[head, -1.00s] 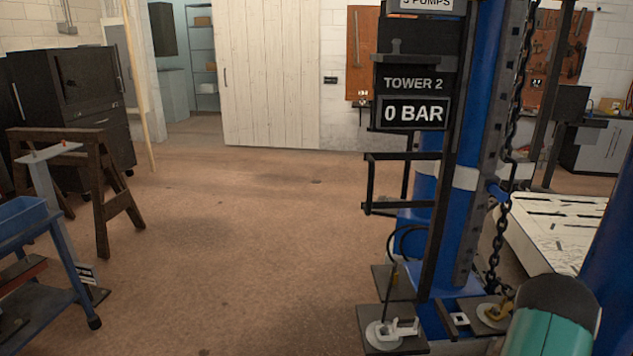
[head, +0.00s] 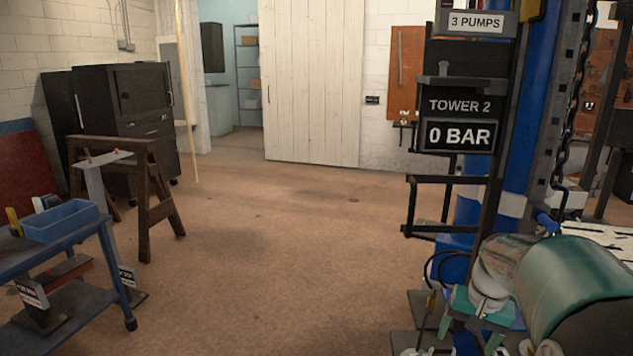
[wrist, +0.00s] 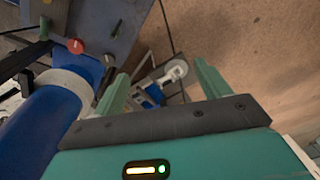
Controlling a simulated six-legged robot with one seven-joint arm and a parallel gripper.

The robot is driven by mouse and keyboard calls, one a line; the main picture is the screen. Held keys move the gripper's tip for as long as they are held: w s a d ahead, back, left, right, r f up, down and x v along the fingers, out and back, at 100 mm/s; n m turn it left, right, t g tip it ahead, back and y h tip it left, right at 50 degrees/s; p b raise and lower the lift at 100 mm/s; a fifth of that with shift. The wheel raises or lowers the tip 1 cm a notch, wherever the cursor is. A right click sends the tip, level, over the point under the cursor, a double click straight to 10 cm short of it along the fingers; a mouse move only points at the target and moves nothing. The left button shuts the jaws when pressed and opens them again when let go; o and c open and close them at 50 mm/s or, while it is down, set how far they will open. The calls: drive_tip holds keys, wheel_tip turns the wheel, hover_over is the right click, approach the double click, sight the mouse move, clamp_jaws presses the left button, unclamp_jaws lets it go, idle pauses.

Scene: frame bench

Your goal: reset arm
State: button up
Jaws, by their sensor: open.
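My gripper (wrist: 162,80) shows in the wrist view with its two green fingers spread apart and nothing between them. Beyond the fingers, the wrist view shows a metal foot plate with a pale round pad (wrist: 174,71) and the floor. In the head view my arm is folded at the lower right, in front of the blue tower post (head: 520,150). Part of the gripper (head: 470,330) shows there, low beside the tower base, with its fingertips hard to make out.
The tower's display box (head: 460,135) reads "TOWER 2" and "0 BAR". A blue cart (head: 80,300) with a blue tray (head: 60,221) and a wooden sawhorse (head: 150,195) stand at left. A dark cabinet (head: 140,105) is behind them. The middle floor is open to the white door (head: 312,80).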

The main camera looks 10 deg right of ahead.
drive_tip(key=s+a+r+n+t, duration=0.2)
drive_tip(key=s+a, duration=0.4)
drive_tip(key=a, duration=0.5)
drive_tip(key=s+a+r+n+t, duration=0.2)
drive_tip(key=s+a+r+n, duration=0.2)
drive_tip(key=a, duration=0.8)
drive_tip(key=s+n, duration=0.1)
drive_tip(key=s, duration=0.1)
drive_tip(key=shift+s+a+r+h, duration=0.25)
drive_tip(key=shift+s+h, duration=0.05)
drive_tip(key=shift+s, duration=0.05)
